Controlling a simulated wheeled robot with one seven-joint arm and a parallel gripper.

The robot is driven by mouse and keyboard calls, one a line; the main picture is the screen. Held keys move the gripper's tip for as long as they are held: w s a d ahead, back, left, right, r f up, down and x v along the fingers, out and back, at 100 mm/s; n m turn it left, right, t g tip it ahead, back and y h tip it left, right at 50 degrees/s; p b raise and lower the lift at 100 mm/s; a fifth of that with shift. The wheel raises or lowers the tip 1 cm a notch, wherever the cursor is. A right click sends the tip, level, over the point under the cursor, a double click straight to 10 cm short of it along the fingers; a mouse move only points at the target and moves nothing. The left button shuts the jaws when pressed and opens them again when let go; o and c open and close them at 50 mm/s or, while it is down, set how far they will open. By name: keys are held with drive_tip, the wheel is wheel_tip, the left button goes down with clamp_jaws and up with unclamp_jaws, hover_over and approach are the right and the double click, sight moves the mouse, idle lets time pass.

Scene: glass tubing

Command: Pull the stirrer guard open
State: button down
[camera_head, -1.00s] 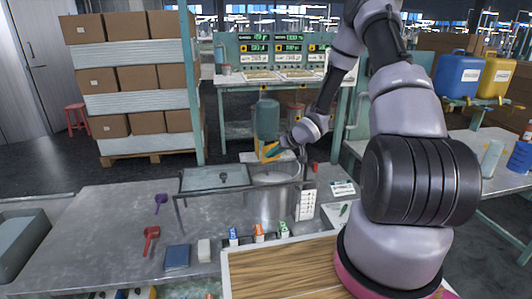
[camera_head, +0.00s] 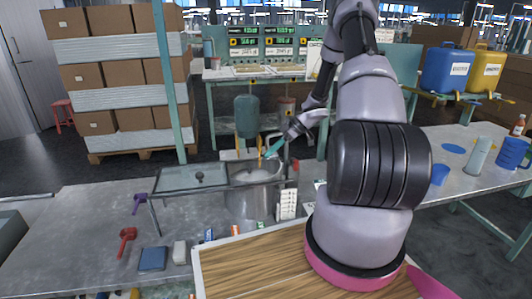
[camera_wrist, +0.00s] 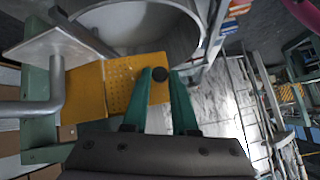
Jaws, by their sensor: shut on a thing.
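The stirrer guard appears as a yellow perforated plate (camera_wrist: 125,82) in the wrist view, beside the rim of a round steel pot (camera_wrist: 185,20). In the head view, my gripper (camera_head: 272,150) is above the right rear of the pot (camera_head: 248,203). Only a thin yellow sliver of the guard (camera_head: 260,146) shows there. Its hinge is hard to make out.
A flat lidded tray (camera_head: 180,180) on a metal frame stands left of the pot. A purple scoop (camera_head: 140,201), a red scoop (camera_head: 126,238) and a blue box (camera_head: 152,259) lie on the grey bench (camera_head: 85,225). A green tank (camera_head: 246,116) is behind the pot.

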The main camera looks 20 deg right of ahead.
drive_tip(key=shift+w+d+n+g, duration=0.2)
drive_tip(key=shift+d+n+g, duration=0.4)
drive_tip(key=shift+n, duration=0.2)
drive_tip(key=c, duration=0.7)
unclamp_jaws()
drive_tip(key=v, duration=1)
drive_tip(key=shift+d+r, duration=0.25)
drive_tip(key=shift+d, duration=0.1)
